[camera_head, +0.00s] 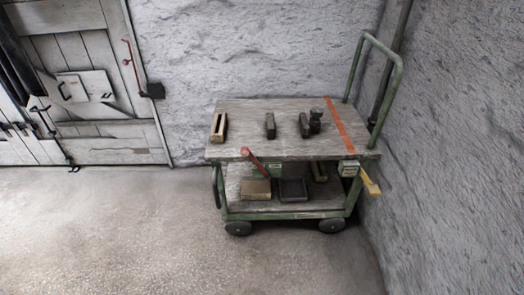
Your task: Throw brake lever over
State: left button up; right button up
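A lever with a red grip (255,162) is mounted on the front left side of the green cart (226,191). It slants from its upper left end down to the right, in front of the lower shelf. A second lever with a yellow grip (370,182) sticks out at the cart's right end, sloping down to the right, below a small labelled box (348,168). I cannot tell from their looks alone which is the brake lever. I can make out neither of my grippers in the head view, and nothing touches either lever.
The wooden top (240,145) bears several small blocks and an orange-red stripe (345,125). The lower shelf holds a tan box (256,189) and a dark tray (293,190). Rough walls stand behind and right. A plank door (100,50) is at left. The floor (130,235) in front is clear.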

aim_at(245, 151)
jog(key=i+j+z, duration=0.1)
jog(key=z, duration=0.3)
jog(key=j+z, duration=0.4)
jog(key=i+j+z, duration=0.1)
jog(key=z, duration=0.3)
jog(key=j+z, duration=0.25)
jog(key=z, duration=0.15)
